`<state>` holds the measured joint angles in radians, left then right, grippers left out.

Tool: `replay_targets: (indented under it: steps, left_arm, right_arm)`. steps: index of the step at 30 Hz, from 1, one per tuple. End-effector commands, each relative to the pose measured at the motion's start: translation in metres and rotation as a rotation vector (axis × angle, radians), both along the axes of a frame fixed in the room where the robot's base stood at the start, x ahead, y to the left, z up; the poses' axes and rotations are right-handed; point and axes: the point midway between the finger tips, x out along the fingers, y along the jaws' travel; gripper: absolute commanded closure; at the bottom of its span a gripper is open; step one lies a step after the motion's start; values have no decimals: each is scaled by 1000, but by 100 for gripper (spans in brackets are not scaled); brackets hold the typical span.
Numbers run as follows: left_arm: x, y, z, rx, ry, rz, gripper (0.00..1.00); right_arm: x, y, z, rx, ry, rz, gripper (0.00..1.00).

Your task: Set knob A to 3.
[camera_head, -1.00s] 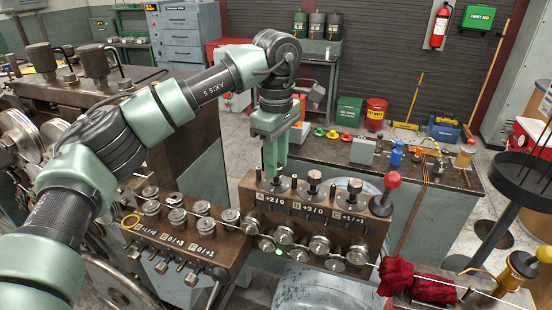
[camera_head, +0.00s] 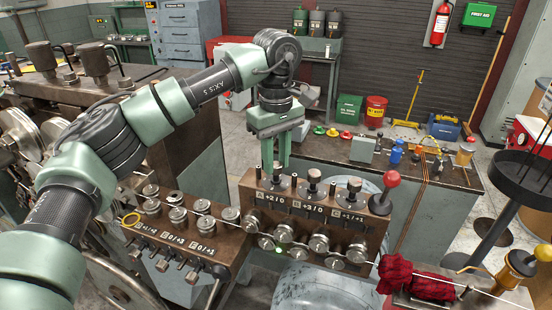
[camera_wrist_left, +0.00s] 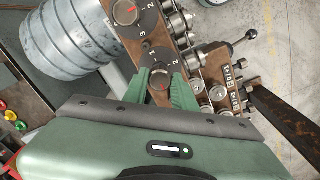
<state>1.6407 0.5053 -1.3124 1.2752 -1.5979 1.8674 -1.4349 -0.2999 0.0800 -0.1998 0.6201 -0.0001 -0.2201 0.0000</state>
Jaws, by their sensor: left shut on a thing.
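Knob A (camera_wrist_left: 160,84) is a small dark knob with a red mark, on a round dial with white numerals, in the left wrist view. My left gripper (camera_wrist_left: 161,92) is shut on it, with one green finger on each side. In the head view, my left gripper (camera_head: 275,168) reaches down from above onto the left end of the brown control block (camera_head: 236,200). The fingers hide most of knob A there. The plate below it reads "+2/0". Which numeral the mark points to is not clear. My right gripper is not in view.
Two similar knobs, B (camera_head: 314,178) and C (camera_head: 353,186), stand to the right on the block. A lever with a red ball (camera_head: 392,179) rises at its right end. Metal rollers (camera_head: 284,235) with a wire line its front. A red cloth (camera_head: 420,283) lies to the right.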

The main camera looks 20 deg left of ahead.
Motion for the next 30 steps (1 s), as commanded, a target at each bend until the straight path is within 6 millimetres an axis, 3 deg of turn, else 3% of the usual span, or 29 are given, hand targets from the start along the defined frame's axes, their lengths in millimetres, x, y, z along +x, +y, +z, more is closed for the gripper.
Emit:
replay_targets:
  steps: [5,6,8,20,30]
  left_arm:
    - [-1,-1,-1,0,2,-3,100]
    - [-1,-1,-1,0,2,-3,65]
    - [-1,-1,-1,0,2,-2,51]
    - [1,-1,6,-1,-1,0,51]
    - [0,-1,61,-1,-1,-1,51]
  right_arm:
    - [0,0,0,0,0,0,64]
    - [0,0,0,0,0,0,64]
    - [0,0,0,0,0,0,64]
    - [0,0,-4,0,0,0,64]
    - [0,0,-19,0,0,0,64]
